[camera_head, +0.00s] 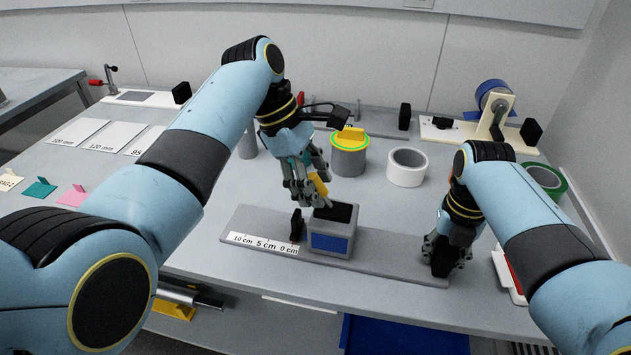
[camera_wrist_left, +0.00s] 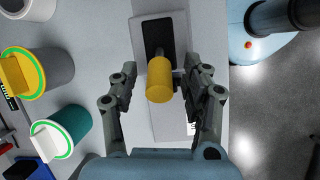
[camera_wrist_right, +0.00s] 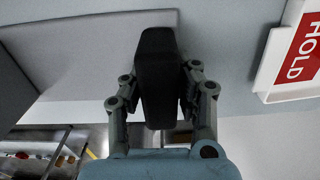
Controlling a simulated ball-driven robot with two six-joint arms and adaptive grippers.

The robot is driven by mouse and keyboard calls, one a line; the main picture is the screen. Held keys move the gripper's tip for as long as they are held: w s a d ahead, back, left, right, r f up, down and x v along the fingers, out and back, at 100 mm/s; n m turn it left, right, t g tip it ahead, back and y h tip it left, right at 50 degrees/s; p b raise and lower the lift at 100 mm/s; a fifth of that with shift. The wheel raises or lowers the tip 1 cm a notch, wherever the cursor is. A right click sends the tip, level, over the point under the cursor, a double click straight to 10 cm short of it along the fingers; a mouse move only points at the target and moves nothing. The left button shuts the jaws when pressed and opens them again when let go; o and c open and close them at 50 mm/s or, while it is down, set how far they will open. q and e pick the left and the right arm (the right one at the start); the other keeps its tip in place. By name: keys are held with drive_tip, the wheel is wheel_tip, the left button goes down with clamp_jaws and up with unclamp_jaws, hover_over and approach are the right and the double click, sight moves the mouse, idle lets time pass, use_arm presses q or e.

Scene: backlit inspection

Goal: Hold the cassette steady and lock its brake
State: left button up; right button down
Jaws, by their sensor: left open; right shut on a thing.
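The cassette (camera_head: 345,228), a grey box with a blue front panel and a black top slot, sits on a long grey base (camera_head: 395,262). A yellow lever (camera_head: 320,185) rises from the black slot; in the left wrist view its round yellow end (camera_wrist_left: 159,82) points at the camera. My left gripper (camera_head: 306,188) is open above the cassette, one finger on each side of the lever, with gaps showing. My right gripper (camera_head: 447,252) is shut on a black upright block (camera_wrist_right: 158,75) at the base's right end.
A black stop (camera_head: 296,225) and a centimetre scale (camera_head: 262,244) lie left of the cassette. Behind stand a grey can with a yellow-green top (camera_head: 348,155), a white tape roll (camera_head: 407,167) and a tape dispenser (camera_head: 495,118). A red HOLD tray (camera_wrist_right: 290,65) is at the right.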

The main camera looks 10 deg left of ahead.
use_arm(q)
drive_tip(key=shift+f, duration=0.1)
clamp_jaws()
idle(0.3)
drive_tip(key=shift+d, duration=0.15)
